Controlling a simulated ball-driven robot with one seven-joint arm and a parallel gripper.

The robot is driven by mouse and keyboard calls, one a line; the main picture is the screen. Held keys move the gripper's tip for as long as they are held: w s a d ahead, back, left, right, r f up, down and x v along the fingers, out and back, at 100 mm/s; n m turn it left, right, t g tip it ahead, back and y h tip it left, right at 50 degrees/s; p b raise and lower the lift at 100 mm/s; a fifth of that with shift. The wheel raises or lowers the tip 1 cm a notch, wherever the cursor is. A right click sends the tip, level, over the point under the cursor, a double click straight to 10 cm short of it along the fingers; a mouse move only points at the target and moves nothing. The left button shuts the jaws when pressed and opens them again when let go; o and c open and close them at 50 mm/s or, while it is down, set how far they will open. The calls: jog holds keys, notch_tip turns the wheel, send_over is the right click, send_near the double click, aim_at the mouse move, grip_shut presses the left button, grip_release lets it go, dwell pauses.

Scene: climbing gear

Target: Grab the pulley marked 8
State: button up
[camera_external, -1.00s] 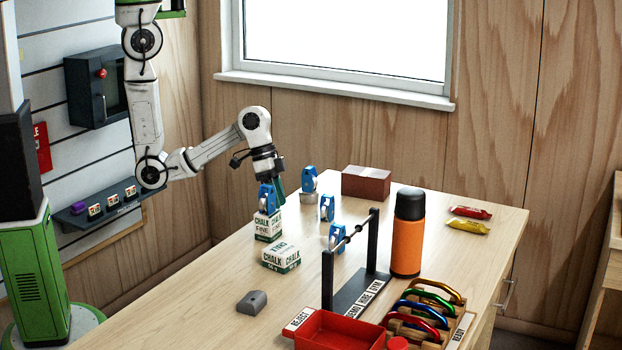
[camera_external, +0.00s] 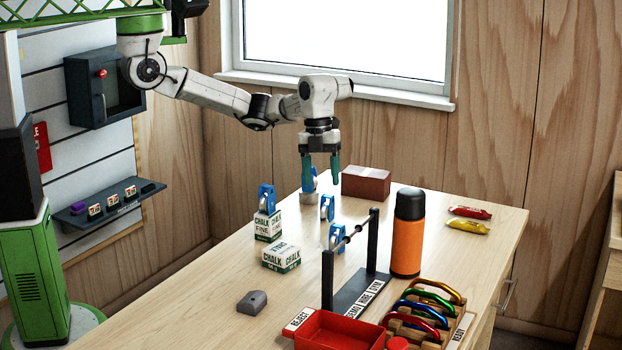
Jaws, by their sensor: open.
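Several blue pulleys are in view; their numbers are too small to read, so I cannot tell which is marked 8. One pulley (camera_external: 266,198) stands on top of an upright chalk box (camera_external: 268,226). Another pulley (camera_external: 309,184) sits on a small grey block at the back, partly hidden by a finger. A third pulley (camera_external: 327,208) is in the middle of the table, and one more pulley (camera_external: 337,236) is at the rack bar. My gripper (camera_external: 320,184) is open and empty, pointing down, above or beside the back pulley.
A second chalk box (camera_external: 281,258) and a grey lump (camera_external: 252,302) lie at the front left. A black rack (camera_external: 372,250), an orange bottle (camera_external: 407,245), a red tray (camera_external: 340,332) and coloured carabiners (camera_external: 432,300) stand to the right.

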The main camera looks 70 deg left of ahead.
aim_at(329, 195)
jog(key=w+a, duration=0.1)
jog(key=w+a+m+y, duration=0.1)
jog(key=a+m+y+b, duration=0.1)
jog(key=a, duration=0.1)
jog(key=shift+w+r, duration=0.25)
jog(key=shift+w, duration=0.15)
jog(key=shift+f, duration=0.15)
notch_tip(329, 195, down, 5)
jog(key=shift+a, duration=0.1)
jog(key=shift+w+a+f+p, duration=0.15)
jog(key=shift+f+p, duration=0.3)
jog(key=shift+f, duration=0.9)
jog(key=shift+w+a+f+p, duration=0.15)
jog(key=shift+f+p, duration=0.25)
jog(key=shift+f, duration=0.95)
jog(key=c, duration=1.1)
